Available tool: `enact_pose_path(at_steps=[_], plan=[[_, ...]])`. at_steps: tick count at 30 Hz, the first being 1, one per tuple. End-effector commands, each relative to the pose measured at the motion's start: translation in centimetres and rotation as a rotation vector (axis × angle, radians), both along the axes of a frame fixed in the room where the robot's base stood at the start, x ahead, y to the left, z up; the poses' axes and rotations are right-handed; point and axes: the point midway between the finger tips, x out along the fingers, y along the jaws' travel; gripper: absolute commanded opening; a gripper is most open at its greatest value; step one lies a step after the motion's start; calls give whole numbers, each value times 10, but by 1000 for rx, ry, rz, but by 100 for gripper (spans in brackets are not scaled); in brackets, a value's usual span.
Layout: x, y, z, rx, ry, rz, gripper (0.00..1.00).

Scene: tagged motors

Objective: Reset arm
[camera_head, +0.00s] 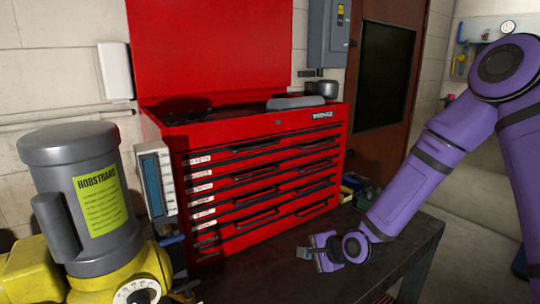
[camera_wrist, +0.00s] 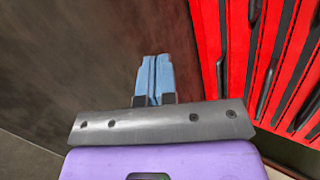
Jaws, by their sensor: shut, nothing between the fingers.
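My purple arm reaches in from the right in the head view. My gripper (camera_head: 318,254) is over the dark workbench (camera_head: 400,240), in front of the red tool chest (camera_head: 255,175). In the wrist view my gripper (camera_wrist: 155,62) shows two blue fingers pressed together with nothing between them. The bench top (camera_wrist: 90,60) fills the left of that view and the red chest's drawers (camera_wrist: 262,60) fill the right. I cannot tell the exact gap between fingers and bench.
A grey motor with a yellow label (camera_head: 88,190) stands on a yellow base (camera_head: 100,285) at the left front. Small bins (camera_head: 354,182) sit right of the chest. A brown door (camera_head: 385,90) is behind. The bench's front right is clear.

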Motion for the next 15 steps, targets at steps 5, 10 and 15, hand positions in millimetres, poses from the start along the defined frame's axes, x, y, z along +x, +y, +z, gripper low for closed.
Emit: enact_pose_path(at_steps=[5,10,15], plan=[[-4,-29,31,-239,-61,90,0],[-12,-57,64,-445,-99,165,0],[-26,-84,101,-627,-120,231,0]])
